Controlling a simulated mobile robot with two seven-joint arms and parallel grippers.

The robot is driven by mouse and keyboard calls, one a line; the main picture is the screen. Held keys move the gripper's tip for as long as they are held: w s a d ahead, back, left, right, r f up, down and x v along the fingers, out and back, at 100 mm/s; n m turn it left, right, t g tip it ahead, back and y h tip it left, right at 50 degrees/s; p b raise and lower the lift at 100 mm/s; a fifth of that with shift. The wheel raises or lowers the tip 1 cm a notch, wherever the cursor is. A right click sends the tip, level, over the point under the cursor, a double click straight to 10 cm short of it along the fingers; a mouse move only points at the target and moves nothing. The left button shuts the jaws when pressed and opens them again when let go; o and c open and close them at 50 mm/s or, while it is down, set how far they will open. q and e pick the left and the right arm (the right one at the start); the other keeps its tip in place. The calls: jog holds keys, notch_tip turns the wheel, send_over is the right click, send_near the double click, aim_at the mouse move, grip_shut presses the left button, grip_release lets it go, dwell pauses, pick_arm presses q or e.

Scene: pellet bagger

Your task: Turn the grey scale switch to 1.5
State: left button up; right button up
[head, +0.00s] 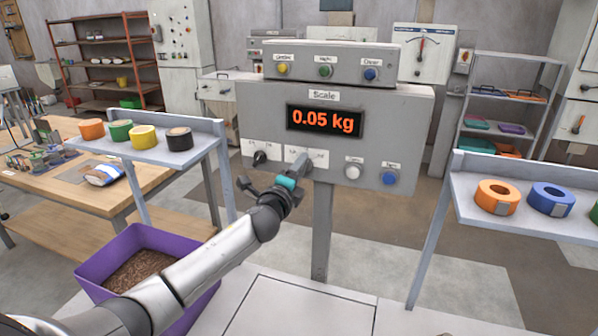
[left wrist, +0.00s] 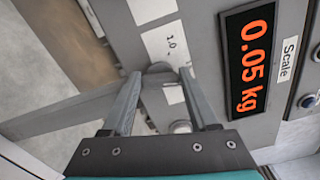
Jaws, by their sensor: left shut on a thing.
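The scale panel (head: 245,110) is a grey box on a post, and its display (head: 322,120) reads 0.05 kg. My left gripper (head: 294,174) is at the lower middle of the panel, shut on the grey scale switch (head: 302,160). In the left wrist view the two fingers of the left gripper (left wrist: 160,82) stand either side of the grey switch (left wrist: 160,68). A label reading 1.0 (left wrist: 171,46) shows beside it; the other markings and the switch's pointing direction are hard to make out. My right gripper is not in view.
A black switch (head: 260,157) sits left of the grey one; a white button (head: 353,171) and a blue button (head: 390,178) sit right. A purple bin (head: 95,270) of brown pellets stands below my left arm. Shelves with tape rolls flank the panel.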

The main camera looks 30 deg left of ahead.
pick_arm(q)
jog(key=shift+n, duration=1.3)
jog(key=o, duration=1.4)
jog(key=shift+s, duration=0.1)
jog(key=v, duration=1.5)
jog(key=shift+s+a+f, duration=0.1)
